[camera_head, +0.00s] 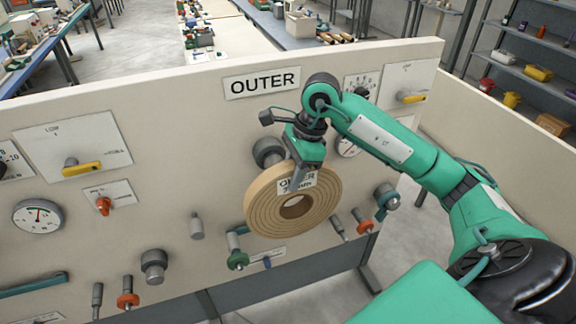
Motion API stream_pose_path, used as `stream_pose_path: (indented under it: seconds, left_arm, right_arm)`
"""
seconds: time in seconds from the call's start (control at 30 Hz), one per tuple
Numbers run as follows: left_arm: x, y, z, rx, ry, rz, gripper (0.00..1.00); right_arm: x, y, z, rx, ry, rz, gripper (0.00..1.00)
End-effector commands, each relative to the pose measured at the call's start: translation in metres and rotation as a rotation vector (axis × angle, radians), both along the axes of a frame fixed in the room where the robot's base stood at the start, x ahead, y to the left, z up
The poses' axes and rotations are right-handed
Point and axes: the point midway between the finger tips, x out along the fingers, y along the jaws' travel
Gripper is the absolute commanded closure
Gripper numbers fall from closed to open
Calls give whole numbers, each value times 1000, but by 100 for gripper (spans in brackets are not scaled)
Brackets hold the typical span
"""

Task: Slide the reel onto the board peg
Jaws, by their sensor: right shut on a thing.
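The reel (262,212) is a tan, ringed disc with a round centre hole and a white label partly reading "OUTER". It is upright in front of the board (215,135), below the "OUTER" sign (262,83). My right gripper (298,180) is shut on the reel's upper part, over the label. A dark grey round peg (267,151) stands out from the board just behind and above the reel's upper left edge. No peg end shows in the reel's hole. I cannot tell the gap between reel and board. My left gripper is not in view.
The board also carries a grey knob (153,266), a short grey post (197,226), a green-collared valve (237,258), an orange-collared one (364,226), gauges and yellow handles. A side panel (500,150) stands at the right. Shelves and tables are farther back.

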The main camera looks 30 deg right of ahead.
Motion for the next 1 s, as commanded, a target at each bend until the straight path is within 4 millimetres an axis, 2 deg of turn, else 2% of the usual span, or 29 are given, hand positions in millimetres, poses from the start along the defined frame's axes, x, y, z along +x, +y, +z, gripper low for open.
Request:
stream_pose_path:
  seconds: [0.4, 0.6, 0.87, 1.0]
  left_arm:
    - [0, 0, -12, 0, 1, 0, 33]
    - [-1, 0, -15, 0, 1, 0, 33]
    - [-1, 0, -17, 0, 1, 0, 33]
    - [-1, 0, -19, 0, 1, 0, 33]
  right_arm:
    - [-37, 9, 5, -1, -2, 1, 100]
    - [-49, 12, 7, 0, -3, 1, 100]
    - [-54, 15, 6, 2, -1, 24, 100]
    - [-51, 21, -3, 3, -1, 122, 100]
